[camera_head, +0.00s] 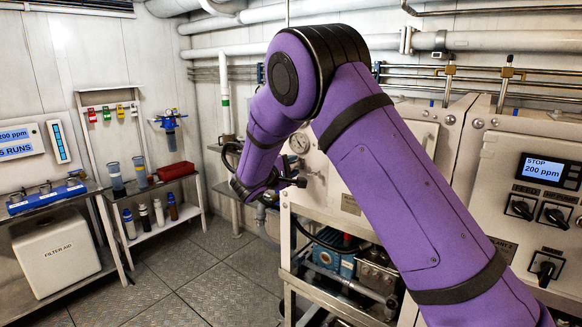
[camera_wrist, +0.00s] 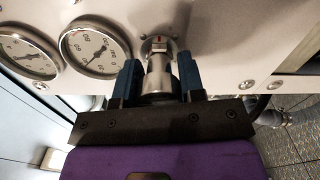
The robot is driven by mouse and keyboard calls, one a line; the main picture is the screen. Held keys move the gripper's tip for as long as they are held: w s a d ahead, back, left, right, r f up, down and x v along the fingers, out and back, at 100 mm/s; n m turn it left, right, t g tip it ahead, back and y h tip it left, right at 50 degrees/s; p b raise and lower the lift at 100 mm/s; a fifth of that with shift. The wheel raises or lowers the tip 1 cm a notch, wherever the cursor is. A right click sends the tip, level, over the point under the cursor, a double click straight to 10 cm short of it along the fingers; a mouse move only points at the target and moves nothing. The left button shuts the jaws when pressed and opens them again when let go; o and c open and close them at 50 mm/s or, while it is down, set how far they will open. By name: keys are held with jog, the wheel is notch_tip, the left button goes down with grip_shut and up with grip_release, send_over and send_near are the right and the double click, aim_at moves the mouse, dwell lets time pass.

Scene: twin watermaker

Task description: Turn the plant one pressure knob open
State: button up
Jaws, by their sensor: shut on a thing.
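The pressure knob (camera_wrist: 157,62) is a silver stem and collar on the pale panel in the wrist view, with a small red mark at its base. My gripper (camera_wrist: 159,75) is shut on it, with one blue finger on each side. The knob's front end is partly hidden by the gripper body. In the head view my gripper (camera_head: 291,182) is at the left part of the middle cabinet's front (camera_head: 345,170), and the knob cannot be made out there.
Two round gauges, a nearer one (camera_wrist: 96,48) and a farther one (camera_wrist: 25,50), sit left of the knob. A second cabinet with a display (camera_head: 543,169) and black switches stands at right. Pumps and pipes (camera_head: 345,264) fill the frame below. Shelves (camera_head: 160,190) stand left; the floor (camera_head: 220,270) between is clear.

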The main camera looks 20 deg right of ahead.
jog(key=n, duration=0.7)
jog(key=shift+f, duration=0.1)
jog(key=n, duration=0.6)
jog(key=shift+s+n, duration=0.1)
jog(key=shift+n, duration=0.3)
jog(key=n, duration=0.3)
jog(key=shift+f+n, duration=0.1)
jog(key=shift+n, duration=0.2)
jog(key=n, duration=0.3)
jog(key=shift+s+n, duration=0.1)
jog(key=shift+n, duration=0.2)
jog(key=n, duration=0.6)
jog(key=shift+d, duration=0.1)
jog(key=o, duration=0.9)
